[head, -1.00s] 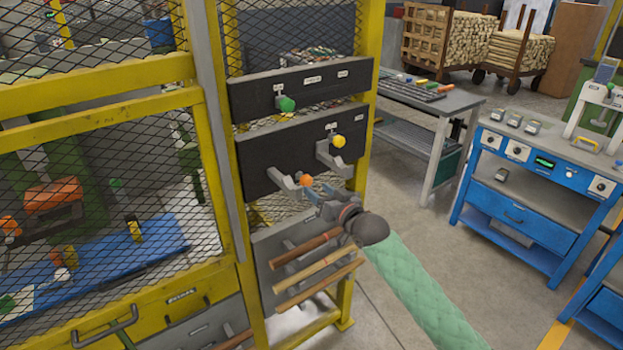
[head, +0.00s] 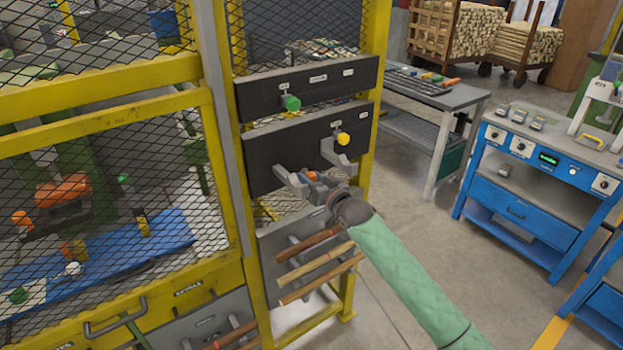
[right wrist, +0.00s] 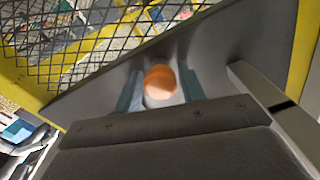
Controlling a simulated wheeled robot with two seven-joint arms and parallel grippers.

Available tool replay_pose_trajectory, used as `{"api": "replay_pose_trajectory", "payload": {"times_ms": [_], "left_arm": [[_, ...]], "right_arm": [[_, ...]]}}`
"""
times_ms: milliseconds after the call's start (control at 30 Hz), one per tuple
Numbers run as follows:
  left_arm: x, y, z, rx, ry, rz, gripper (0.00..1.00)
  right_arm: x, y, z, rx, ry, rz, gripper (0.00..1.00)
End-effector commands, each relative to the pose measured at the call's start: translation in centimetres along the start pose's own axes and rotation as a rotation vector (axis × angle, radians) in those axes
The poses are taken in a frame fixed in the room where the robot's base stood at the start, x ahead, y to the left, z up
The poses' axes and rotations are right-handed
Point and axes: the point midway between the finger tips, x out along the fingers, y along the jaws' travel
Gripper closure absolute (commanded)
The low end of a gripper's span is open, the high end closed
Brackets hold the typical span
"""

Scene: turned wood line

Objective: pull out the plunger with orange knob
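The orange knob (head: 312,175) sits low on the rack's dark panel, beside a grey bracket (head: 288,181). My right gripper (head: 318,181) is at the knob and partly covers it in the head view. In the right wrist view the orange knob (right wrist: 160,82) lies between the two fingertips of my right gripper (right wrist: 161,88), with a pale part below it. The fingers stand apart on either side of the knob, and I see no clear grip on it. The plunger's shaft is mostly hidden. My left gripper is not in view.
A green knob (head: 291,103) and a yellow knob (head: 343,139) are on the panels above. A yellow mesh cage (head: 100,130) stands left. Open floor lies right, before the blue workbench (head: 520,210).

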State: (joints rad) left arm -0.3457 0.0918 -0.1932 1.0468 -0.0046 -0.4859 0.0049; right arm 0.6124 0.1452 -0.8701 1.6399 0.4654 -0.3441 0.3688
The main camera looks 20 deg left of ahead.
Motion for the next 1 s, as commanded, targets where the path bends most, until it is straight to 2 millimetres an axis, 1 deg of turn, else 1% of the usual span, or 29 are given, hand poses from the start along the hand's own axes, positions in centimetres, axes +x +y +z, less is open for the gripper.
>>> {"api": "replay_pose_trajectory", "payload": {"times_ms": [33, 100, 167, 200, 367, 633, 733, 900, 933, 1000], "left_arm": [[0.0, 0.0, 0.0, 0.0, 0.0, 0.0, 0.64], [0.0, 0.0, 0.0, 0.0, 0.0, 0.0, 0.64], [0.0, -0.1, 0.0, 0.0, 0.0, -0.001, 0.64], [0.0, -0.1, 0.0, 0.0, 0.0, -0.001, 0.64], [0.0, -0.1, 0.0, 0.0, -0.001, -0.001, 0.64], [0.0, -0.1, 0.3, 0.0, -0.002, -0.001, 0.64], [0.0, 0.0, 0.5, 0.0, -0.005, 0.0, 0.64], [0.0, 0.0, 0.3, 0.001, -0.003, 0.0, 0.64], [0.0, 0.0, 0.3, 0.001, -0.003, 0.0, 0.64], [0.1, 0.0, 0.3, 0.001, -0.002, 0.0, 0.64]], "right_arm": [[0.0, 0.0, 0.0, 0.0, 0.0, 0.0, 0.7], [0.0, 0.0, 0.0, 0.0, 0.0, 0.0, 0.84], [0.0, 0.0, 0.0, 0.0, 0.0, 0.0, 0.96], [0.0, 0.0, 0.0, 0.0, 0.0, 0.0, 1.0], [-0.3, 0.0, 0.0, 0.0, 0.0, 0.0, 1.0], [-3.4, 0.1, -0.1, 0.0, 0.001, 0.001, 1.0], [-3.5, 0.0, -0.1, 0.0, 0.001, 0.0, 1.0], [-3.5, 0.1, 0.0, 0.0, 0.0, 0.001, 1.0], [-3.5, 0.1, 0.0, 0.0, 0.0, 0.001, 0.63], [-3.5, 0.1, 0.0, 0.0, 0.0, 0.001, 0.49]]}}
